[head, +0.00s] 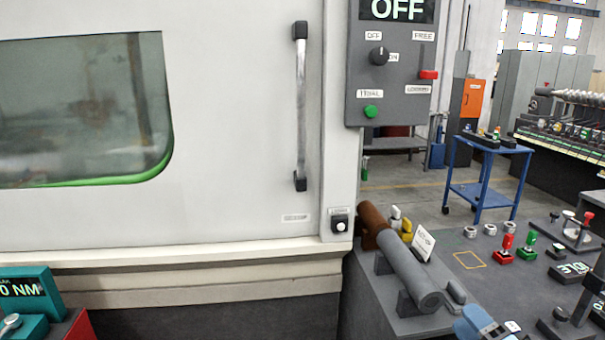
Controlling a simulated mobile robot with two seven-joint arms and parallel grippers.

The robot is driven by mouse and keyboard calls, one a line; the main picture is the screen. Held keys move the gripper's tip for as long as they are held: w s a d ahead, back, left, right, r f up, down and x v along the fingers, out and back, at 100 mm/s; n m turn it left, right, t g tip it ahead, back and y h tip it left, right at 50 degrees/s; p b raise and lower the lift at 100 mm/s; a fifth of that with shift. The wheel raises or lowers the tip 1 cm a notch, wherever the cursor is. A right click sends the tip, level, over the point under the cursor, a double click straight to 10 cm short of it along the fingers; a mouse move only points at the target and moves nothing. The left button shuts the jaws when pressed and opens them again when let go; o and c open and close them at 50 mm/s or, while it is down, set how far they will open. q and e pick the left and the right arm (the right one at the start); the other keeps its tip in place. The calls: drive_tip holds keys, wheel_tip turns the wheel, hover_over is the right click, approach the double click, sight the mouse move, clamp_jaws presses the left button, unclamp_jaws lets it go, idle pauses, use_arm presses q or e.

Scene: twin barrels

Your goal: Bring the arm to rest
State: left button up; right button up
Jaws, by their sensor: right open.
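My right gripper (484,324) shows only in part at the bottom edge, as a blue and pale shape over the front of the grey bench (385,312). It is open, and I see nothing held in it. It is just right of the near end of a grey cylinder (405,268) lying on supports. Most of the right arm is out of frame. My left gripper is not in view.
A white machine door (235,130) with a handle (301,105) fills the left. A grey control panel (393,60) reads OFF. Red (503,248) and green (527,247) pieces stand on the bench. A teal device (30,300) is at lower left.

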drive_tip(key=s+a+f+m+g+h, duration=0.2)
drive_tip(key=s+a+f+m+g, duration=0.3)
drive_tip(key=s+a+f+m, duration=0.6)
drive_tip(key=s+a+f+m+g+h, duration=0.1)
drive_tip(key=s+a+f+m+g, duration=0.35)
drive_tip(key=s+f+m, duration=0.75)
use_arm(q)
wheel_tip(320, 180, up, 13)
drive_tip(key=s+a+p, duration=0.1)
drive_tip(key=p, duration=1.4)
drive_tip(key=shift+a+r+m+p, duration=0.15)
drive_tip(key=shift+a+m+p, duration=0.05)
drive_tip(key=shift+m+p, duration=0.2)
use_arm(e)
wheel_tip(320, 180, up, 11)
drive_tip(key=w+n, duration=0.1)
drive_tip(key=n, duration=0.2)
drive_tip(key=shift+w+r+t, duration=0.15)
drive_tip(key=shift+t, duration=0.2)
drive_tip(key=shift+a, duration=0.1)
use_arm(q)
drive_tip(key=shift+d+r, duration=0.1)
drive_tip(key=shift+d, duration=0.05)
use_arm(e)
drive_tip(key=shift+c, duration=0.5)
